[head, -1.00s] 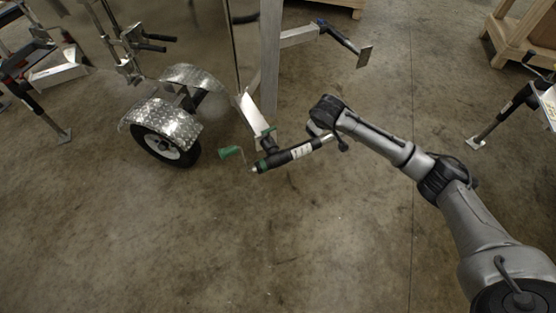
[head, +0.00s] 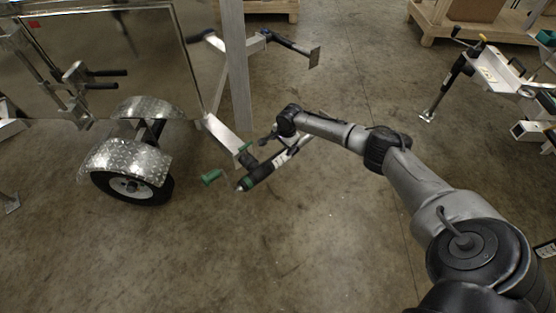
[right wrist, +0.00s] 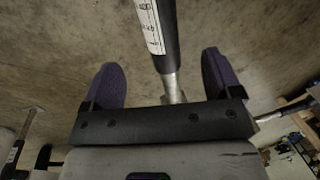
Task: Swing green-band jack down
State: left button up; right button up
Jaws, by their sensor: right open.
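The green-band jack (head: 260,174) is a black tube with a green band, a white label and a green-handled crank (head: 211,177). In the head view it lies slanted, close to horizontal, beside the trailer's tongue (head: 224,136). My right gripper (head: 277,146) is at the jack's right part and hides some of it. In the right wrist view the jack's black tube with its scale label (right wrist: 151,25) and thinner metal rod run between the two purple finger pads. The pads stand wide apart, with gaps on both sides. My left gripper is not in view.
The trailer's wheel (head: 130,188) and diamond-plate fender (head: 127,161) stand left of the jack. An upright metal post (head: 235,65) rises behind it. Another trailer frame (head: 497,72) stands at the right. Pallets (head: 430,27) are at the back. The concrete floor in front is clear.

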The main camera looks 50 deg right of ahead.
aim_at(280, 155)
jog(key=f+b, duration=0.2)
jog(key=f, duration=0.1)
jog(key=w+f+b, duration=0.1)
jog(key=f+b, duration=0.1)
jog(key=f, duration=0.2)
jog(key=f+b, duration=0.3)
jog(key=shift+w+d+f, duration=0.25)
jog(key=shift+w, duration=0.15)
jog(key=shift+w+d+f+b, duration=0.1)
jog(key=shift+f+b, duration=0.55)
jog(key=shift+f, duration=0.3)
jog(key=shift+c, duration=0.4)
